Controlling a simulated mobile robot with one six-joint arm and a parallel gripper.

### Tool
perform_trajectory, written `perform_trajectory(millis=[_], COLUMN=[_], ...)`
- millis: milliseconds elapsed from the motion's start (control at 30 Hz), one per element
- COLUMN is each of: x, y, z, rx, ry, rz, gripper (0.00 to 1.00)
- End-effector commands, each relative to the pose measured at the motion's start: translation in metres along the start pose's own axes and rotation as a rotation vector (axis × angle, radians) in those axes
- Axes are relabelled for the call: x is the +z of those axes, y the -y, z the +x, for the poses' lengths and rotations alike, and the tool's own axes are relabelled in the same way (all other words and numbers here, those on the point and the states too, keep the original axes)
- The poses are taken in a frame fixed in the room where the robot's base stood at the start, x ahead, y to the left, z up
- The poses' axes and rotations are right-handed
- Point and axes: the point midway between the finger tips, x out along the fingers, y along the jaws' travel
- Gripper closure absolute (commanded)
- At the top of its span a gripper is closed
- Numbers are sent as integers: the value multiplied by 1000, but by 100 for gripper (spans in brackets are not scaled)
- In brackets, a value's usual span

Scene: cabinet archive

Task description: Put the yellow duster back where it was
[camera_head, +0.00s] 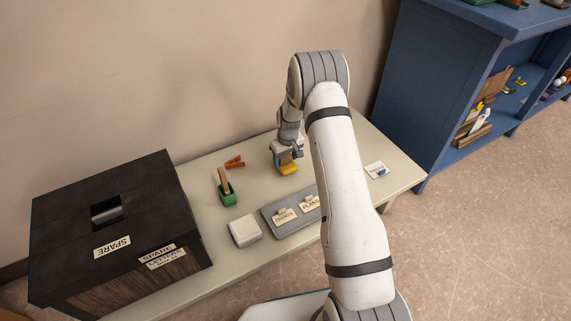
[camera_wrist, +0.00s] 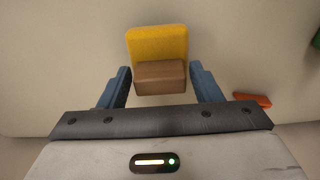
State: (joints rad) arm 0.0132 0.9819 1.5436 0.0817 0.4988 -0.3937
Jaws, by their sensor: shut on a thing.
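The yellow duster (camera_head: 288,169) has a yellow pad and a brown block handle. My gripper (camera_head: 286,158) is shut on it, over the back part of the pale table. In the wrist view the duster (camera_wrist: 157,44) sits between the two blue fingers of my gripper (camera_wrist: 160,86), with the brown block between them and the yellow pad beyond. I cannot tell whether the pad touches the table top.
On the table (camera_head: 210,175) are an orange-red clip (camera_head: 235,162), a green holder (camera_head: 227,196), a white block (camera_head: 244,231), a grey labelled tray (camera_head: 287,230) and a white card (camera_head: 376,170). A dark box (camera_head: 110,220) stands left, a blue shelf (camera_head: 430,90) right.

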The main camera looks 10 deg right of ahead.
Motion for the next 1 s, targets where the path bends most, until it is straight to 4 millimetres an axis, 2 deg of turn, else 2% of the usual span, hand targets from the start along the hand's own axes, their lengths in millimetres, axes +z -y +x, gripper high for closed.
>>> perform_trajectory(millis=[33, 100, 500, 533, 700, 767, 1000], x=[2, 3, 3, 3, 3, 3, 3], y=[0, 0, 1, 1, 1, 1, 2], z=[12, 21, 25, 24, 24, 24, 23], rx=[-1, -1, -1, -1, -1, -1, -1], ry=[2, 2, 1, 1, 1, 1, 1], rz=[0, 0, -1, -1, -1, -1, -2], gripper=[60, 60, 60, 39, 25, 20, 20])
